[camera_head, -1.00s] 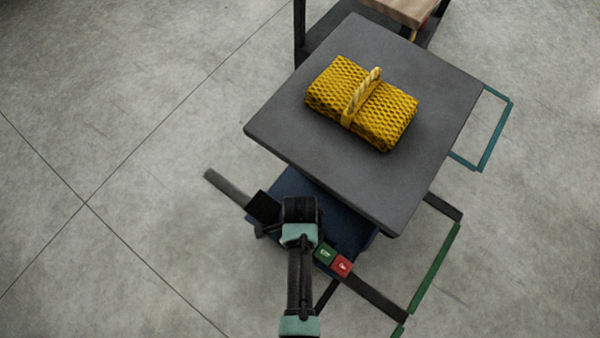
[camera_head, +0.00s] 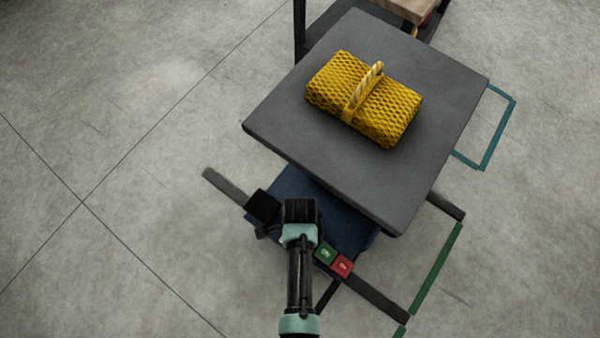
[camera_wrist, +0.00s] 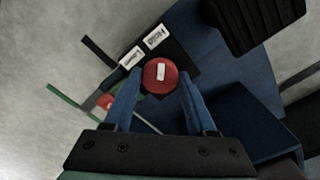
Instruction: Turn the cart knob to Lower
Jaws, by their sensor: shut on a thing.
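The round red knob (camera_wrist: 160,74) with a white pointer bar sits on the cart's dark panel in the wrist view. Two white labels lie beyond it: one seems to read Lower (camera_wrist: 131,57), the other Hold (camera_wrist: 155,37). The pointer bar stands nearly upright in the picture. My gripper (camera_wrist: 160,84) is shut on the knob, one blue finger on each side. In the head view my wrist covers the knob and fingers. The cart's dark grey platform (camera_head: 285,118) carries a folded yellow net (camera_head: 335,82) with a rope loop.
A green tag (camera_head: 325,253) and a red tag (camera_head: 343,266) sit on the cart beside my arm. Green floor marking (camera_head: 436,268) and teal floor marking (camera_head: 498,135) lie to the right. A wooden-topped stand (camera_head: 405,8) is behind. The floor to the left is clear.

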